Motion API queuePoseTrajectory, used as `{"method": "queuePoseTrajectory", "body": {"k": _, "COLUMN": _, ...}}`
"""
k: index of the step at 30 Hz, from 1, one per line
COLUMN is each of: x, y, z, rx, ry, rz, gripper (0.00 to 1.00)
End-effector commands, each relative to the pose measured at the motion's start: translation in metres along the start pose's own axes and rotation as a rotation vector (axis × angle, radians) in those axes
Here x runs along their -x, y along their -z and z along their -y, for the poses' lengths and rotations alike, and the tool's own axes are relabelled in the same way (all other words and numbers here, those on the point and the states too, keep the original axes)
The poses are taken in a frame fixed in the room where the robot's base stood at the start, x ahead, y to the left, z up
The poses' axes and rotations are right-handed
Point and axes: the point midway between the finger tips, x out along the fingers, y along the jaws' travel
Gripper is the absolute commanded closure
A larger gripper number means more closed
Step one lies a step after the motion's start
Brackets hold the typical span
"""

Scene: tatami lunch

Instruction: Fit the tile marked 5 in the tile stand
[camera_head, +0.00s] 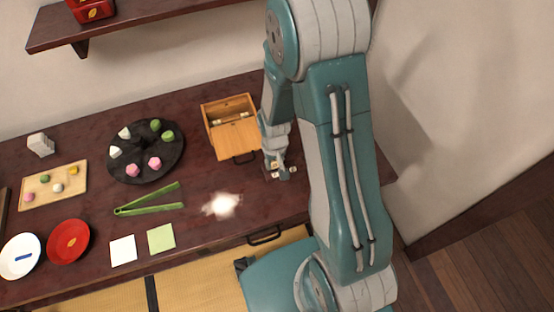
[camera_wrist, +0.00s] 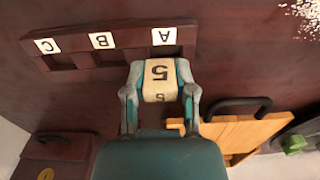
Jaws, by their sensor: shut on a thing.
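My gripper (camera_wrist: 160,92) is shut on the cream tile marked 5 (camera_wrist: 160,72), which sits between its two fingers in the wrist view. The dark tile stand (camera_wrist: 110,58) lies just beyond, with white labels C, B and A from left to right, upside down in this view. The held tile is by the slot at label A; its top edge overlaps the stand's near side. I cannot tell whether they touch. In the head view my gripper (camera_head: 277,166) is low over the table's right part, and the stand is mostly hidden there.
An open wooden box (camera_head: 233,135) stands close to my gripper. A black round tray (camera_head: 146,152) with sweets, green tongs (camera_head: 149,199), a red plate (camera_head: 68,241) and a white plate (camera_head: 20,256) lie to the left. A shelf (camera_head: 140,25) hangs above.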

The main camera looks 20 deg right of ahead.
Motion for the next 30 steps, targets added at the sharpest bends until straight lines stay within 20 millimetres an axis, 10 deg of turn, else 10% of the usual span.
{"method": "queuePoseTrajectory", "body": {"k": 30, "x": 0.000, "y": -0.001, "z": -0.016, "rx": 0.000, "ry": 0.005, "rz": 0.000, "gripper": 0.81}}
